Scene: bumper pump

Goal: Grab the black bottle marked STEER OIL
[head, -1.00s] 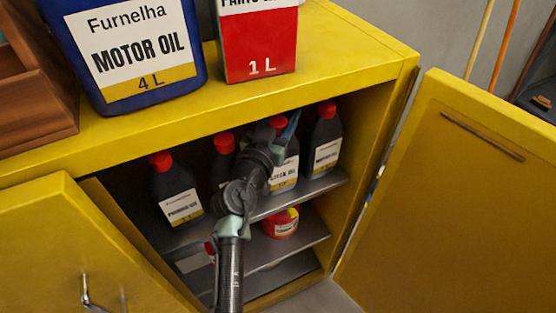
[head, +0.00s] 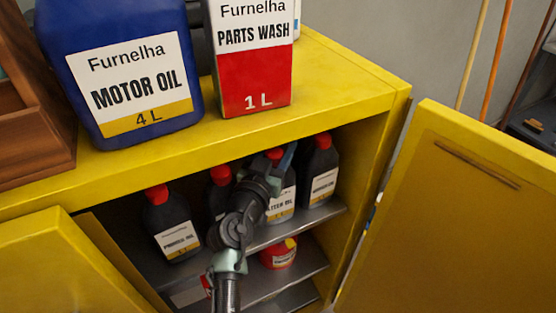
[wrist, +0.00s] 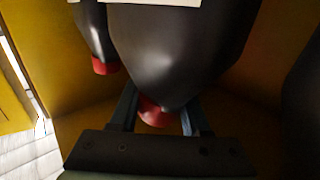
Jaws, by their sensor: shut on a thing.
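The black STEER OIL bottle (head: 281,204) has a red cap and a white label, and its first letter is partly covered. It appears upright on the upper shelf inside the yellow cabinet, second from the right in the row. My gripper (head: 287,160) has reached in at its top, and my arm hides part of its left side. In the wrist view my gripper (wrist: 158,108) has one finger on each side of the bottle's neck and red cap (wrist: 153,112), shut on it. The dark bottle body (wrist: 175,50) fills the top middle of that view.
Similar black bottles stand on both sides: one at right (head: 321,175), one close at left (head: 219,190), one further left (head: 171,225). A red can (head: 278,255) sits on the lower shelf. The open yellow doors flank the cabinet. A blue motor oil can (head: 130,75) stands on top.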

